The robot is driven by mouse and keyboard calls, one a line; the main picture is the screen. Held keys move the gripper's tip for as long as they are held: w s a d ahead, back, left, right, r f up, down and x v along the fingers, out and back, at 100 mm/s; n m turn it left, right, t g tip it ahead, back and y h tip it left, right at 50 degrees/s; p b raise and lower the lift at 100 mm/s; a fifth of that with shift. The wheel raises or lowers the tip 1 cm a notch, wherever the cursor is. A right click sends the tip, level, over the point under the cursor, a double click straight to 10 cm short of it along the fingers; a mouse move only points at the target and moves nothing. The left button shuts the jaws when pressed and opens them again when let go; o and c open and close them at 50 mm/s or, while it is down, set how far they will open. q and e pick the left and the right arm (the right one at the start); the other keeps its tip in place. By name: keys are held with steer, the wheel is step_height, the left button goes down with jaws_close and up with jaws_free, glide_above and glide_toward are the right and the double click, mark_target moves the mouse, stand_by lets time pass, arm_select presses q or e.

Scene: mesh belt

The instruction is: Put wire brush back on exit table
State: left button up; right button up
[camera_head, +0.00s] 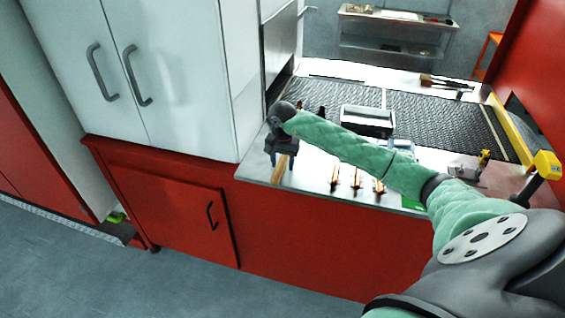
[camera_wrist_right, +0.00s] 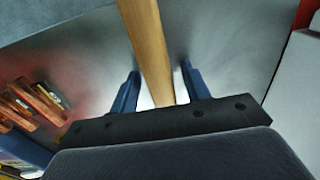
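A long pale wooden handle (camera_wrist_right: 147,45), probably of the wire brush, shows in the right wrist view. It also shows below the gripper in the head view (camera_head: 280,170), on the metal table (camera_head: 312,178); its brush end cannot be made out. My right gripper (camera_head: 281,151) is above it at the table's left end. In the right wrist view the two blue fingers (camera_wrist_right: 160,80) stand apart on either side of the handle, with a visible gap on the right. My left gripper is not in view.
Several copper-coloured pieces (camera_head: 356,180) lie on the table right of the gripper. The dark mesh belt (camera_head: 430,118) runs behind, with a grey tray (camera_head: 367,121) and brushes (camera_head: 440,80). A white cabinet (camera_head: 150,70) stands close at left.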

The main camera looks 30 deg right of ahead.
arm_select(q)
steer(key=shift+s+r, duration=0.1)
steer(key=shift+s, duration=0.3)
arm_select(e)
steer(key=shift+r, duration=0.15)
